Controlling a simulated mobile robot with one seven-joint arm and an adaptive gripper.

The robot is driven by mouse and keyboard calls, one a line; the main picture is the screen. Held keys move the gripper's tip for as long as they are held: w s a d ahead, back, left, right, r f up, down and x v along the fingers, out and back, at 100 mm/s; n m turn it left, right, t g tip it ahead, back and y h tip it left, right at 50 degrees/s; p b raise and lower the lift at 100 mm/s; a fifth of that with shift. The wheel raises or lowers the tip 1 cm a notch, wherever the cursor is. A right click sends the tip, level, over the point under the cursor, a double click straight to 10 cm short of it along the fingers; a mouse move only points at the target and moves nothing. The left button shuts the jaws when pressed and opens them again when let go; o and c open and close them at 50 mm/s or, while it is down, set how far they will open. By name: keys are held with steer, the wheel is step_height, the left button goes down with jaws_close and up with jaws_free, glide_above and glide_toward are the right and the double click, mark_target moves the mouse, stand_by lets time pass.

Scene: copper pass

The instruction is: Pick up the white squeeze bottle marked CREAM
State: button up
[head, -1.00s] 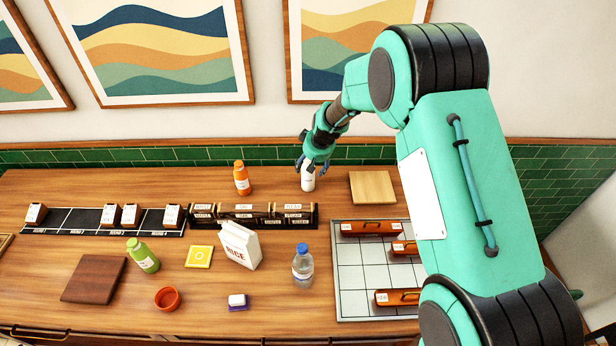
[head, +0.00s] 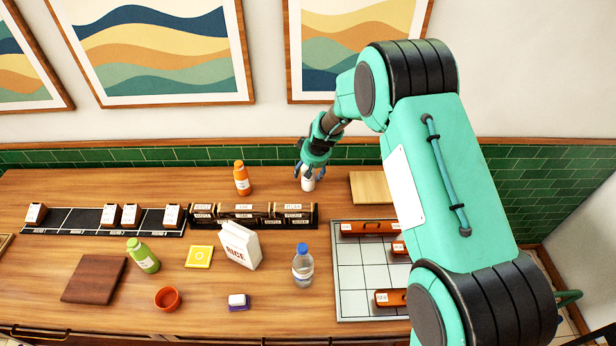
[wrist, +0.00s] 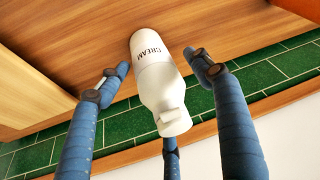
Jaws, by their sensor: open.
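The white squeeze bottle marked CREAM (head: 308,182) stands upright on the wooden counter near the back wall. In the wrist view the CREAM bottle (wrist: 158,85) sits between my blue fingers, with its label readable and its cap toward the camera. My gripper (head: 309,172) is over and around the bottle at the back of the counter. In the wrist view my gripper (wrist: 155,80) is open, with visible gaps between the bottle and the fingers on both sides. The upper part of the bottle is partly hidden by the gripper in the head view.
A dark rack of labelled boxes (head: 253,222) stands just in front. A wooden board (head: 371,187) lies to the right and an orange bottle (head: 242,178) stands to the left. The green tiled wall (head: 150,154) is close behind. A rice box (head: 240,246) and water bottle (head: 303,266) stand nearer.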

stand_by(0.4)
steer(key=c, duration=1.3)
steer(key=shift+r, duration=0.2)
step_height(320, 180, up, 10)
steer(key=shift+f, duration=0.1)
